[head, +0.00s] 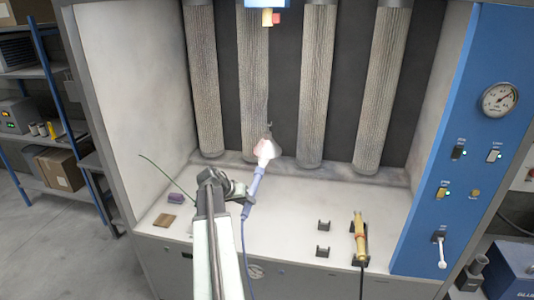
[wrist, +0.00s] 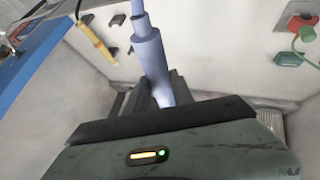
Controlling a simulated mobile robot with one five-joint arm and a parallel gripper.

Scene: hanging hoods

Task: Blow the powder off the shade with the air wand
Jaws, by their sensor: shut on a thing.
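My gripper (head: 244,192) is shut on a lilac wand (head: 254,186), taken to be the air wand. The wand leans up and right, and a hose (head: 245,250) trails from its lower end. In the wrist view the wand (wrist: 150,50) stands between the fingers of my gripper (wrist: 155,92). The shade (head: 274,147) is a small cone under a hook inside the booth. A pale pink-white patch shows at the wand's upper end, over the shade. I cannot tell whether that patch is powder or part of the wand, or whether the two touch.
A yellow tool (head: 359,238) lies in a dark holder at the right, beside two empty brackets (head: 323,225). Tall pleated filters (head: 312,90) line the back. The middle booth floor is mostly clear.

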